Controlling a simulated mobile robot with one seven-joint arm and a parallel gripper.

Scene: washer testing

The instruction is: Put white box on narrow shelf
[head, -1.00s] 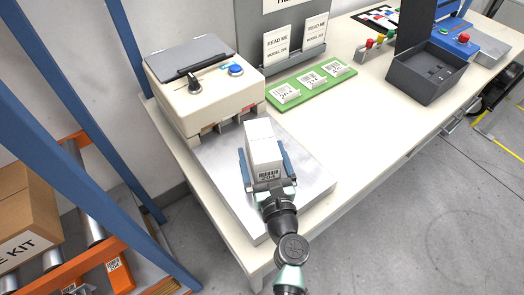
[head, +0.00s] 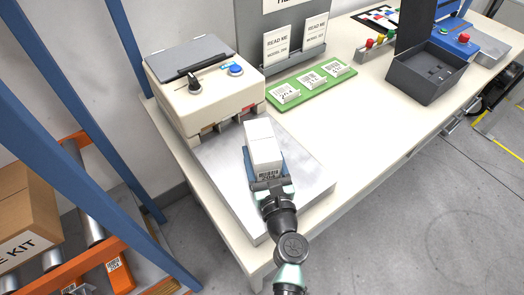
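The white box (head: 261,138) stands on the silver metal plate (head: 215,185) in front of the beige device. A barcode label shows on its near face. My gripper (head: 265,160) reaches in from the front, with its blue fingers closed against the left and right sides of the box. The box seems to rest on the plate; I cannot tell if there is a gap beneath it. I cannot make out with certainty which thing is the narrow shelf.
The beige device (head: 208,95) with a knob and blue button stands behind the box. A green card holder (head: 310,84), a dark grey open bin (head: 425,75) and a grey document stand (head: 280,60) are on the table. Blue rack posts (head: 75,110) stand at left. The front right tabletop (head: 365,135) is clear.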

